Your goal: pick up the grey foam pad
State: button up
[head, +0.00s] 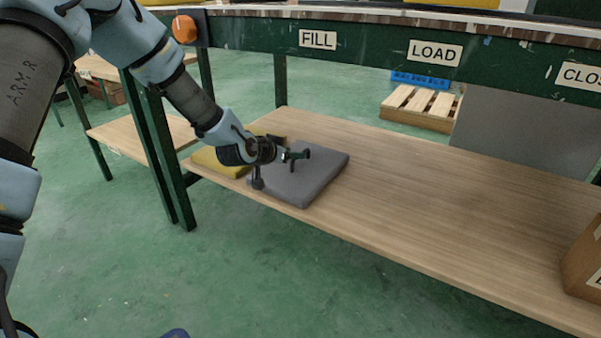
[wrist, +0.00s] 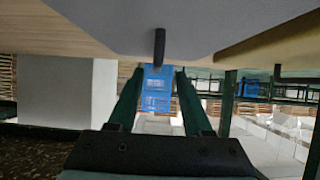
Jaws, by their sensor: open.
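The grey foam pad (head: 318,180) lies flat on the wooden lower shelf in the head view, near its left end. It fills the top of the wrist view (wrist: 220,22). My gripper (head: 298,156) is over the pad in the head view, its fingers pointing right, roughly level. In the wrist view my gripper (wrist: 159,72) has its two dark green fingers apart, with nothing clasped between them. A short dark peg shows between the fingertips and the pad there; I cannot tell what it belongs to. My wrist hides part of the pad's left side.
A yellow pad (head: 210,160) lies to the left of the grey one, partly behind my wrist. The shelf (head: 430,205) is bare to the right, up to a cardboard box (head: 585,262). A green beam (head: 370,45) with labels runs above. A pallet (head: 420,106) stands behind.

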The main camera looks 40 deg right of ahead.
aim_at(300, 163)
jog(key=d+f+b, duration=0.2)
jog(key=d, duration=0.1)
jog(key=shift+w+f, duration=0.1)
jog(key=shift+f, duration=0.2)
jog(key=shift+w+d+f+b, duration=0.1)
jog(key=shift+w+d+b, duration=0.1)
jog(key=shift+d+b, duration=0.25)
jog(key=shift+d, duration=0.1)
jog(key=shift+c, duration=0.2)
grip_shut()
